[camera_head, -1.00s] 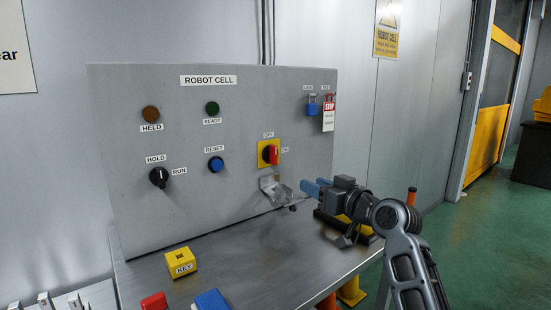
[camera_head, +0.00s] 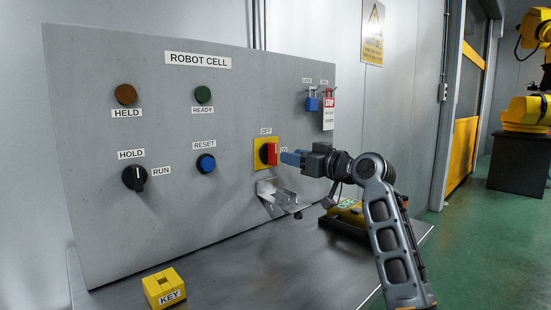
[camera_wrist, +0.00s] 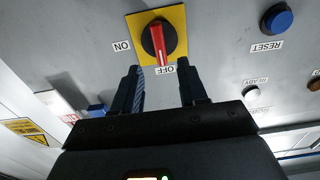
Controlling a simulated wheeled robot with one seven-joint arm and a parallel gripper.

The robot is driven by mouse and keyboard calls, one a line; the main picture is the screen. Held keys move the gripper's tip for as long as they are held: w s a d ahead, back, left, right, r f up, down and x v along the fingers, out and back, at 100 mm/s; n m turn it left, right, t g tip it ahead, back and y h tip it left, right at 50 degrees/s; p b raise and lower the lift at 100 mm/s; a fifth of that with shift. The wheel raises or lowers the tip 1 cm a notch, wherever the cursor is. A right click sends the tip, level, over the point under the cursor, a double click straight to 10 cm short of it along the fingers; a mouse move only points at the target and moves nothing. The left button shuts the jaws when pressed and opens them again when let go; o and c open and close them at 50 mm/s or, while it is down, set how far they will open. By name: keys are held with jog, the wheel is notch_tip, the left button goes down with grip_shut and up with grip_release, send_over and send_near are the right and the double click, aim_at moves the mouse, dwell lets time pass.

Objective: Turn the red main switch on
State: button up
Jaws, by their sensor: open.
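The red main switch (camera_head: 271,154) is a red handle on a yellow plate on the grey control panel. In the wrist view its handle (camera_wrist: 158,42) points to the OFF label, with the ON label to its left. My gripper (camera_head: 286,158) is open and empty, just right of the switch in the head view. In the wrist view its two blue-grey fingers (camera_wrist: 160,72) lie to either side of the handle's line, short of its tip. I cannot see any contact.
A metal bracket (camera_head: 280,198) juts out just below the switch. A yellow KEY block (camera_head: 163,287) sits on the bench (camera_head: 260,275). A yellow device (camera_head: 347,213) lies behind my arm.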

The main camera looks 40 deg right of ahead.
aim_at(276, 153)
jog(key=shift+w+a+p, duration=0.15)
jog(key=shift+w+p, duration=0.15)
jog(key=shift+w, duration=2.85)
jog(key=shift+c, duration=0.4)
grip_shut()
